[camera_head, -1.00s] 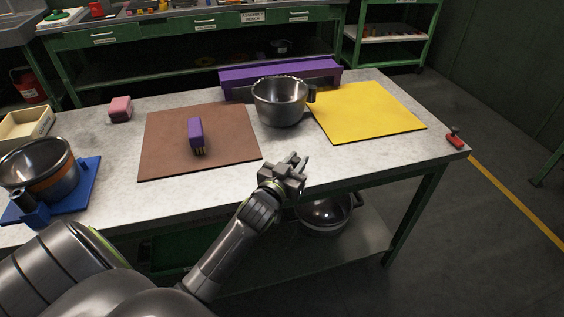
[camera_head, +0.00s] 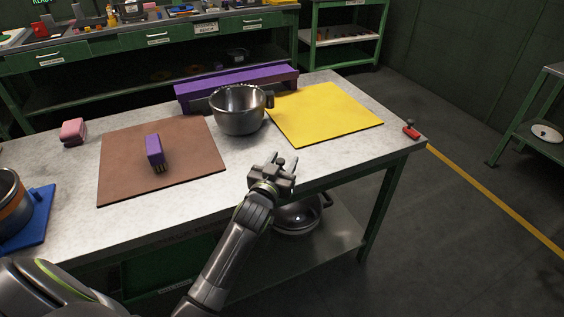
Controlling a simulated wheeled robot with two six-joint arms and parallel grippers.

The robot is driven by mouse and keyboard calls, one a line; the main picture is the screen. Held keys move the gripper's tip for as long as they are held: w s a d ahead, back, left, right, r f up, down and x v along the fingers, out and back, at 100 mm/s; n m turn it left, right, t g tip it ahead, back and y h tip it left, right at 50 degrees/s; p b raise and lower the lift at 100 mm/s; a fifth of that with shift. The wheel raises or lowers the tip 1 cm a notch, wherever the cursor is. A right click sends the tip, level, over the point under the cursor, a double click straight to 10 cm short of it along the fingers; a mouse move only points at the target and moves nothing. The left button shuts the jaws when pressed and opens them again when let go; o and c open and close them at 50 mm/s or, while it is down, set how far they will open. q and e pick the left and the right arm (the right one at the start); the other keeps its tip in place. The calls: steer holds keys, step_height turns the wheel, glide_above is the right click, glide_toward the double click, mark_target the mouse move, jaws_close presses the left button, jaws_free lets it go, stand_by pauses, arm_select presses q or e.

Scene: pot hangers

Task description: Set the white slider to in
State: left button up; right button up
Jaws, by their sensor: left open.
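I cannot make out a white slider in the head view. My left gripper (camera_head: 274,173) is open and empty, in front of the table's front edge. Its arm reaches up from the bottom of the picture. The steel pot (camera_head: 238,112) stands behind the gripper on the grey table (camera_head: 205,199), apart from it. A small red piece with a dark knob (camera_head: 411,131) sits at the table's right corner, well to the right of the gripper. My right gripper is not in view.
A brown mat (camera_head: 120,178) with a purple block (camera_head: 154,149) on it lies left of the pot. A yellow mat (camera_head: 326,115) lies right. A purple rail (camera_head: 205,91) stands behind. A green shelf (camera_head: 548,111) is at far right, with open floor before it.

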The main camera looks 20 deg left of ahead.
arm_select(q)
steer(key=shift+s, duration=0.1)
steer(key=shift+s, duration=0.15)
steer(key=s+d, duration=0.1)
steer(key=s, duration=1.6)
steer(key=shift+d, duration=0.2)
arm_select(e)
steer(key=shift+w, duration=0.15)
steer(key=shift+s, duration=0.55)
